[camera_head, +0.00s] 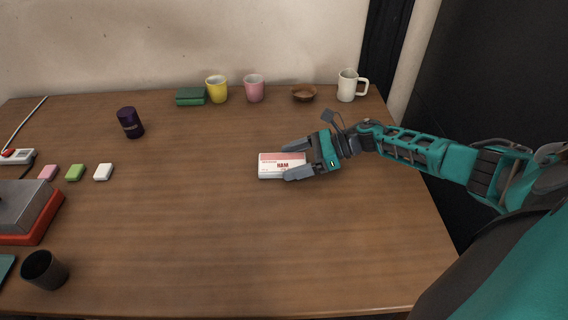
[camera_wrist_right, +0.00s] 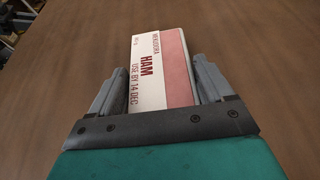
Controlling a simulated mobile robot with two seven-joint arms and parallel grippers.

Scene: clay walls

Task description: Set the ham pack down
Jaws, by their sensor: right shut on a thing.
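The ham pack (camera_head: 270,165) is a flat white and pink box with red lettering, at the middle right of the wooden table (camera_head: 200,235). My right gripper (camera_head: 292,161) reaches in from the right and is shut on the ham pack, one finger on each long side. In the right wrist view the ham pack (camera_wrist_right: 160,70) lies between the two fingers (camera_wrist_right: 157,85), with its printed face towards the camera. The pack is at or just above the table top; I cannot tell whether it touches. My left gripper is not in view.
A green box (camera_head: 191,96), yellow cup (camera_head: 217,89), pink cup (camera_head: 254,88), brown bowl (camera_head: 304,93) and white mug (camera_head: 347,85) line the back. A dark purple can (camera_head: 130,122) and small coloured blocks (camera_head: 75,172) stand left. The table's middle and front are clear.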

